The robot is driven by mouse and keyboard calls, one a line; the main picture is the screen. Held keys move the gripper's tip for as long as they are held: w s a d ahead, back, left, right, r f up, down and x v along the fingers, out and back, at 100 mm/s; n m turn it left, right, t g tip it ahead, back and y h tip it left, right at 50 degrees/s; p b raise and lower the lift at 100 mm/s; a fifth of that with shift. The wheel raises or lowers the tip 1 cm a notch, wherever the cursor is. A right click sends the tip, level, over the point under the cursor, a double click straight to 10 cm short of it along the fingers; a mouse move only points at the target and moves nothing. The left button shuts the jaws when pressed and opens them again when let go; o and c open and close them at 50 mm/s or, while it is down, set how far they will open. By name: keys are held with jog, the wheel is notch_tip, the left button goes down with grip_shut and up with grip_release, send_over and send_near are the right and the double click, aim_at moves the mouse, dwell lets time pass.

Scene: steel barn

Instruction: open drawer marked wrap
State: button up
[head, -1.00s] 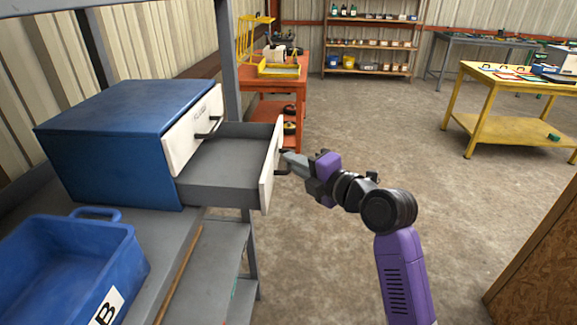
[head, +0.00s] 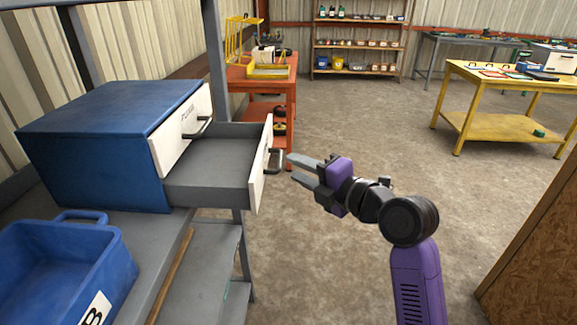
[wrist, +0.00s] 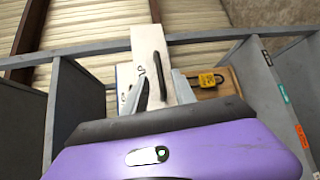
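The blue drawer cabinet (head: 95,150) stands on a grey shelf at the left. Its lower drawer (head: 215,165) is pulled well out and looks empty; its white front (head: 260,165) faces right and carries a dark handle (head: 273,160). The upper drawer (head: 182,131) is closed, with a dark handle and lettering I cannot read surely. The lower front's label is hidden in the head view. My gripper (head: 291,170) is open and empty, just right of the lower handle and apart from it. In the wrist view a white front with a dark handle (wrist: 161,74) shows beyond the fingers.
A blue bin (head: 60,265) marked B sits on the shelf in front of the cabinet. A grey shelf post (head: 220,60) rises behind the drawer. Floor to the right is clear; a wooden panel (head: 535,250) stands at far right.

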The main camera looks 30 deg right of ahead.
jog(key=s, duration=0.2)
jog(key=shift+s+d+r, duration=0.15)
jog(key=shift+s+d, duration=0.05)
jog(key=shift+s, duration=0.15)
